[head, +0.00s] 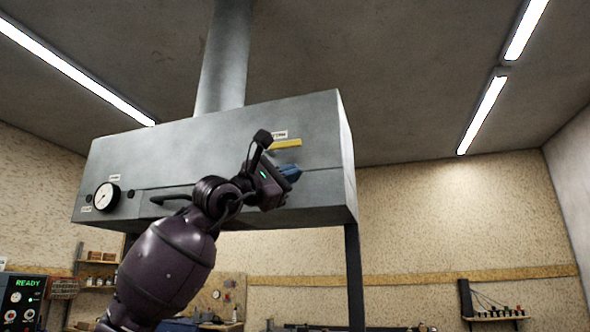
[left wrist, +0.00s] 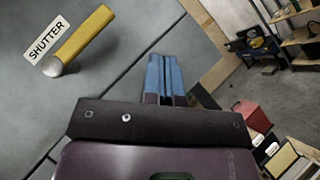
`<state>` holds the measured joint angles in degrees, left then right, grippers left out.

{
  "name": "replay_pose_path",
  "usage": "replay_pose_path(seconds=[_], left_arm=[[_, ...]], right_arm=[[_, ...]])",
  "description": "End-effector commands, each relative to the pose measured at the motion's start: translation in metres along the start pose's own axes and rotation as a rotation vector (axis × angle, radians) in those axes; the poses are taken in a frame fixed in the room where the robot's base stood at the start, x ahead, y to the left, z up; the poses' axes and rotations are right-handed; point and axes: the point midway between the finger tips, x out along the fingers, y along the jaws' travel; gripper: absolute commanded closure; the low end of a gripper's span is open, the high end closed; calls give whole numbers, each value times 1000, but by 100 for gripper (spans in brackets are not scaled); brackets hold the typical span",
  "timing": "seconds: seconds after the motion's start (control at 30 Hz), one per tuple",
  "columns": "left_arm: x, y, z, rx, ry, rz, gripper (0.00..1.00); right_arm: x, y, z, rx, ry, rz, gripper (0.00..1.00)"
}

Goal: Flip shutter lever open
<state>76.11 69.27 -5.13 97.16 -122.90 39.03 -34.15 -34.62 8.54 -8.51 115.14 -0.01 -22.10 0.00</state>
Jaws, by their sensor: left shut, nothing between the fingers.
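The shutter lever is a yellow bar (head: 287,143) on the front of a grey metal hood (head: 150,155). In the head view it lies roughly level, just below a small white label (head: 280,134). In the left wrist view the yellow lever (left wrist: 84,35) runs from a round pale pivot (left wrist: 52,66), beside a label reading SHUTTER (left wrist: 47,39). My left gripper (head: 292,172) has blue fingers, shut and empty, just below the lever in the head view. In the left wrist view the fingers (left wrist: 164,75) are right of the lever, apart from it. My right gripper is out of view.
A round gauge (head: 107,196) and a dark handle (head: 172,199) are on the hood front. A duct (head: 224,60) rises from its top. A dark post (head: 354,275) stands under its right end. A READY panel (head: 24,300) is at lower left.

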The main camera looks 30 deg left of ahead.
Motion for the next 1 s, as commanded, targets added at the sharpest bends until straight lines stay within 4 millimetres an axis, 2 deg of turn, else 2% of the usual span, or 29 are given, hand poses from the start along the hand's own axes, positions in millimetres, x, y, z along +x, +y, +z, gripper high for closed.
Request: replay_pose_path(seconds=[0.03,0.2,0.43,0.63,1.0], left_arm=[[-7,-9,-2,2,3,-3,100],[-31,-25,4,2,3,-3,100],[-56,-39,11,0,3,-1,100],[-64,-43,14,0,2,1,100],[-64,-42,15,0,2,1,100]], right_arm=[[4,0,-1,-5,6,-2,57],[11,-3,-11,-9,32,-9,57],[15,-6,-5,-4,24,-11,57],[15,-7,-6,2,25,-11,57],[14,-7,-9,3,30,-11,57]])
